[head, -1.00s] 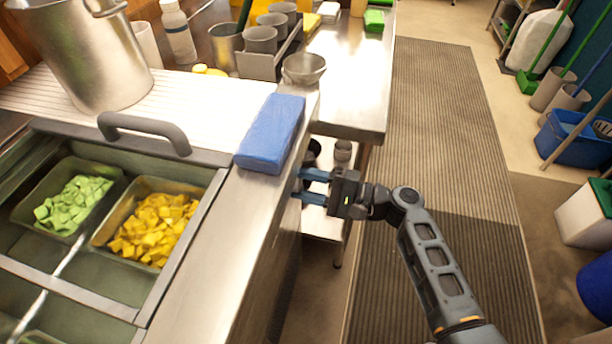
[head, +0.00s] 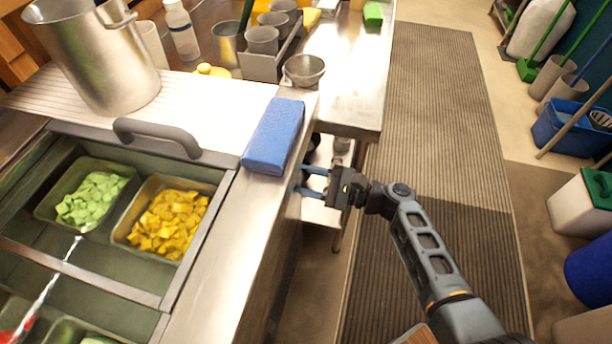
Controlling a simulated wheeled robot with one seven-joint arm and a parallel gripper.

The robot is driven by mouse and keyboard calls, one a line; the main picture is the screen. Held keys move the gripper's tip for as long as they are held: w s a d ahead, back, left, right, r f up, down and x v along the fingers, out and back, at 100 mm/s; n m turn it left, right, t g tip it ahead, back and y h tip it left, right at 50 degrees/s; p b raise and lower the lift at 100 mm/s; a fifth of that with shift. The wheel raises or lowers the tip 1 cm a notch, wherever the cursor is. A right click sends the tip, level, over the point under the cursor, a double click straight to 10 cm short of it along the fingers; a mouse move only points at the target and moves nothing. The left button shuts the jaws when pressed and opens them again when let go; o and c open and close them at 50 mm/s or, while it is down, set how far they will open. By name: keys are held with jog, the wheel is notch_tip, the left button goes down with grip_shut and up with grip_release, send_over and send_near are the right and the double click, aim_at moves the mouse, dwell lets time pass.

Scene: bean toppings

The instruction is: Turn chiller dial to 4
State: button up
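My gripper (head: 312,181) is at the right side of the steel counter (head: 232,262), just below its top edge and beside the blue block. Its two blue fingers point left toward the counter's side and are apart, with nothing seen between them. The fingertips are close to the counter's side; I cannot tell whether they touch anything. The chiller (head: 150,297) has an open top with pans of green and yellow cubes. The chiller dial does not show; the side face of the counter is mostly turned away from view.
A blue block (head: 273,136) lies on the counter edge above my gripper. A steel bowl (head: 304,69), a large steel pot (head: 95,60) and a cup rack (head: 272,62) stand behind. A ribbed mat (head: 430,110) covers clear floor at right. A blue bucket (head: 570,130) stands farther right.

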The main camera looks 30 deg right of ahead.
jog(key=shift+f, duration=0.1)
dwell(0.3)
jog(key=o, duration=1.1)
jog(key=shift+c, duration=0.2)
jog(key=b+v, duration=0.1)
jog(key=v, duration=0.7)
jog(key=shift+w, duration=0.1)
